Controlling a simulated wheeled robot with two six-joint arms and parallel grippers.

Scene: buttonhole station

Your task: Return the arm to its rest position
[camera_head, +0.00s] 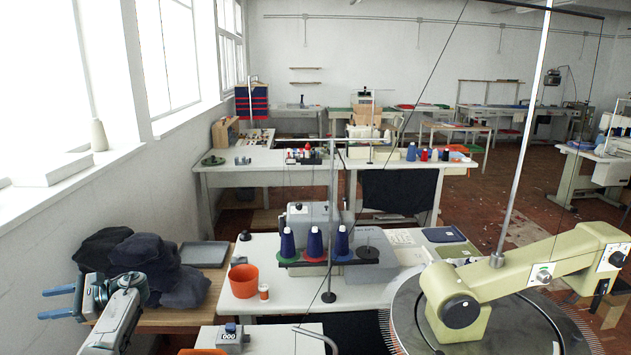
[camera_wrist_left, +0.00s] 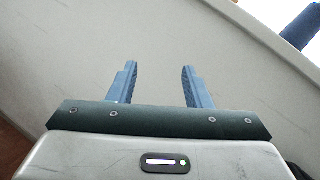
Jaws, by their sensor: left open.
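My left gripper (camera_head: 43,304) is at the lower left of the head view, its two blue fingers pointing left toward the wall. It is in front of a wooden side table (camera_head: 205,313) bearing a pile of dark cloth (camera_head: 130,258). In the left wrist view the gripper (camera_wrist_left: 160,67) is open, with nothing between its fingers. A pale, scuffed surface (camera_wrist_left: 165,30) lies beyond the fingertips. My right gripper is not in view.
A white table (camera_head: 240,305) holds an orange cup (camera_head: 243,281) and blue thread cones (camera_head: 288,244). A round dial machine with a green arm (camera_head: 530,268) stands at the right. A grey tray (camera_head: 204,254) lies behind the cloth. The window wall (camera_head: 60,225) is at the left.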

